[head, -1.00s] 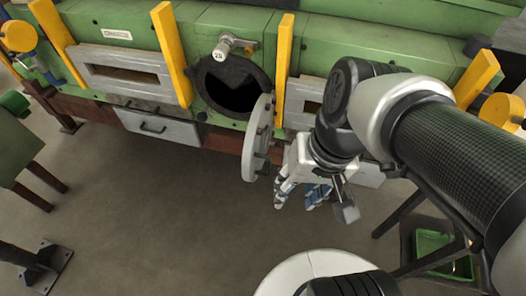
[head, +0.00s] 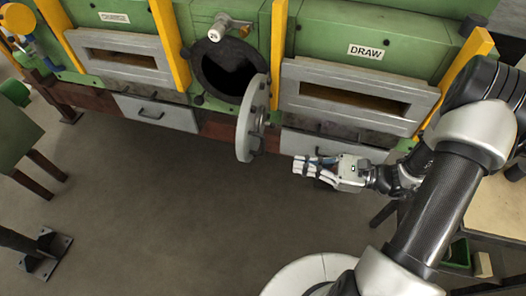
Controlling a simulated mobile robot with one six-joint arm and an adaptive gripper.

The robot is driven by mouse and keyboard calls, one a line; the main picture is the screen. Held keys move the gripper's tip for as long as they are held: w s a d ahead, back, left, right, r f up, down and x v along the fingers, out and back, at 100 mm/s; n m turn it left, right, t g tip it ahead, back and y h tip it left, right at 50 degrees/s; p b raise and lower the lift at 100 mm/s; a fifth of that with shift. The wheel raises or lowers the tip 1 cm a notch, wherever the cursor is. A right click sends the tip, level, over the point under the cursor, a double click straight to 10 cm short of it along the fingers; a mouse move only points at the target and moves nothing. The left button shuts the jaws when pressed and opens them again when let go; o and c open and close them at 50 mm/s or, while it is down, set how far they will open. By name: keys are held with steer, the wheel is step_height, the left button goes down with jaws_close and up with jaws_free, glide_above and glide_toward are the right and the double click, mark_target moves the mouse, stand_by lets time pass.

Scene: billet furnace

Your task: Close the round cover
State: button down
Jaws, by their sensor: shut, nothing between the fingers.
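The round cover (head: 252,118) is a thick grey disc. It stands swung open, seen nearly edge-on, in front of the green furnace and to the right of the dark round opening (head: 231,77). The opening has a black ring and is uncovered. My gripper (head: 300,166) is to the right of the cover and a little lower in the picture, with its fingers pointing left toward it. The fingers are shut and empty. A gap shows between the fingertips and the cover.
Yellow posts (head: 279,45) flank the opening. A slotted grey panel (head: 350,95) under the DRAW label is at right, another slotted panel (head: 120,56) at left. A grey drawer (head: 157,113) sits below. The floor in front is clear.

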mark_target(245, 151)
steer(key=shift+m+t, duration=0.6)
steer(key=b+x, duration=0.1)
steer(key=x, duration=0.3)
steer(key=b+x, duration=0.1)
steer(key=x, duration=0.3)
steer(key=f+b+x, duration=0.1)
steer(key=x, duration=0.4)
steer(key=shift+w+f, duration=0.15)
steer(key=shift+w, duration=0.25)
